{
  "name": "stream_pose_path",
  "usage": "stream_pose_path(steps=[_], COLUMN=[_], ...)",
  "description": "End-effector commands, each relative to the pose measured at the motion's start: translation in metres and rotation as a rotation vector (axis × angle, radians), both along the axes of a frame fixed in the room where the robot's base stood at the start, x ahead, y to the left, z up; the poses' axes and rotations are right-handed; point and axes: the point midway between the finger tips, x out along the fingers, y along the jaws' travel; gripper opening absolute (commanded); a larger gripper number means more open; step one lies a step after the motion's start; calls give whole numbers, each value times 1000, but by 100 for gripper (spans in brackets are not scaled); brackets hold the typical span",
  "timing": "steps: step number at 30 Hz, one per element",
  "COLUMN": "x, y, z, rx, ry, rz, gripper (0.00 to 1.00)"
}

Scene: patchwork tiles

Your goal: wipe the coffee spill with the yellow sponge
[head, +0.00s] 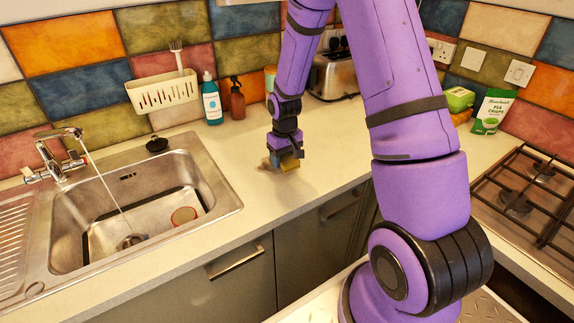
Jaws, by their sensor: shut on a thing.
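My gripper (287,153) is low over the counter, between the sink and the toaster. It is shut on the yellow sponge (290,163), of which only a small part shows under the fingers. The sponge is at or just above the counter surface; I cannot tell if it touches. A faint brownish patch, the coffee spill (264,164), shows on the counter just left of the sponge. Part of the spill may be hidden behind the gripper and sponge.
The sink (225,200) with running tap (55,155) lies left. A blue bottle (212,102), brown spray bottle (237,102) and toaster (333,76) stand behind. A green packet (492,112) and hob (530,195) are at right. Counter in front of the gripper is clear.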

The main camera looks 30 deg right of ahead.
Motion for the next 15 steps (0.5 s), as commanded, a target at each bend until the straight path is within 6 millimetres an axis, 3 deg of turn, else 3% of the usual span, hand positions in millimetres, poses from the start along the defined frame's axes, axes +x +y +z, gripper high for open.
stream_pose_path(steps=[15], x=[6], y=[8], z=[41], rx=[0], ry=[0], rz=[2], gripper=[35])
